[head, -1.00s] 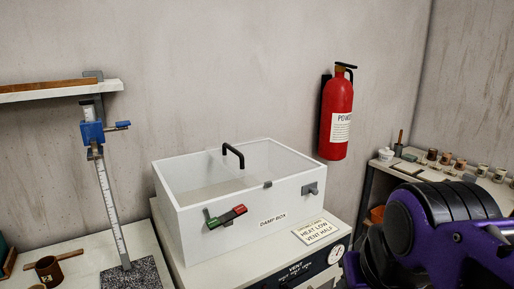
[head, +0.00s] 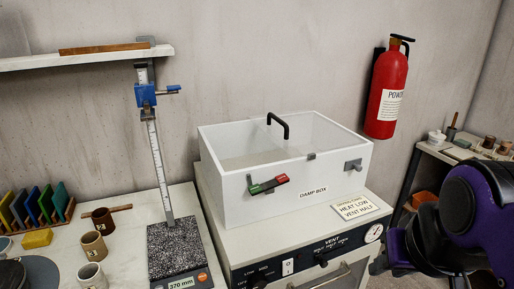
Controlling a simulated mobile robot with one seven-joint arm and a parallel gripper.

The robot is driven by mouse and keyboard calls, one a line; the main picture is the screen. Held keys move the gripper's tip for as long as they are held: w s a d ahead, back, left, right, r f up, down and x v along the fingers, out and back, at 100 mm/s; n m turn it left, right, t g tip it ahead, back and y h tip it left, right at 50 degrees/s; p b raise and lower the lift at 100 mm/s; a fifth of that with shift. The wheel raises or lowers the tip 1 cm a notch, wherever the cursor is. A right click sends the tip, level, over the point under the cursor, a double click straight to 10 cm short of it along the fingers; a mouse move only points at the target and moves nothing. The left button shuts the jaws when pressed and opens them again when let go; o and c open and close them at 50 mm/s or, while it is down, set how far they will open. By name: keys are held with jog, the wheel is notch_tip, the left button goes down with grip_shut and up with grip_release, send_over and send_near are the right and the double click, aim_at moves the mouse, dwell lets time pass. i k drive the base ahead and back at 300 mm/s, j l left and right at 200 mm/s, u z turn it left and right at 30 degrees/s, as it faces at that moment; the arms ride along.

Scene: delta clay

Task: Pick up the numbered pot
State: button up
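Several small pots stand on the bench at the lower left of the head view. One is a dark brown pot (head: 102,221) with a stick-like handle or tool beside it. In front of it is a tan pot (head: 94,247) with a dark mark on its side. Nearest is a pale pot (head: 92,277), cut by the bottom edge, also with a small mark. The marks are too small to read. My purple and black arm (head: 478,215) is at the right edge, far from the pots.
A height gauge (head: 160,165) on a speckled base stands right of the pots. The white damp box (head: 285,205) sits on a cabinet in the middle. Coloured tiles (head: 35,208) stand in a rack at left. A fire extinguisher (head: 387,90) hangs on the wall.

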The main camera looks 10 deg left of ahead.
aim_at(93, 245)
jog(key=u, duration=2.1)
